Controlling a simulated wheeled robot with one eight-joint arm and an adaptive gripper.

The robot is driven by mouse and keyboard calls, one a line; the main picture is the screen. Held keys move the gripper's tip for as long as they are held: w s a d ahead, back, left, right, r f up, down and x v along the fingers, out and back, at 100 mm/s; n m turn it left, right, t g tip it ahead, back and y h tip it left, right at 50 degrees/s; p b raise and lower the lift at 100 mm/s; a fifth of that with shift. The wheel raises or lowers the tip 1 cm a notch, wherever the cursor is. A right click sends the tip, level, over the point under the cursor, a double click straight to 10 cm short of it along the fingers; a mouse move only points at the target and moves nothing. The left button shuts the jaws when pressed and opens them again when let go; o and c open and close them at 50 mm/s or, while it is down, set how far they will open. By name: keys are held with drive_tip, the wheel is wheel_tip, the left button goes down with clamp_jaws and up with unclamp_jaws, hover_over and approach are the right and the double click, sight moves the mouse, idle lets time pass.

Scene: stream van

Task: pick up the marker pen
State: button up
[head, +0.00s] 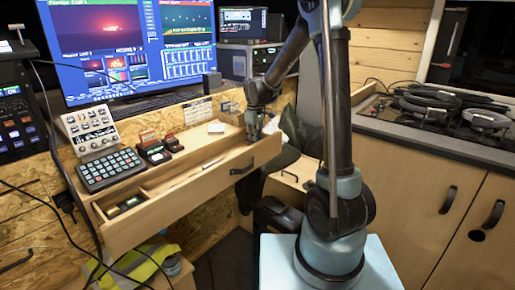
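A thin pen-like object (211,163), probably the marker pen, lies in the open wooden drawer (190,197) under the desk, right of its middle. It is small in the head view, so its cap and markings cannot be made out. My gripper (254,137) points down over the right end of the drawer, to the right of the pen and apart from it. Its fingers are dark and too small to show whether they are open or shut.
A keypad (109,169), a mixer (90,129) and small dark boxes (153,151) stand on the desk behind the drawer. Dark items (125,205) lie in the drawer's left compartment. Coiled cables (440,104) lie on the right counter. Cables hang at the left.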

drive_tip(key=shift+c, duration=0.3)
drive_tip(key=c, duration=0.4)
drive_tip(key=shift+o, duration=0.2)
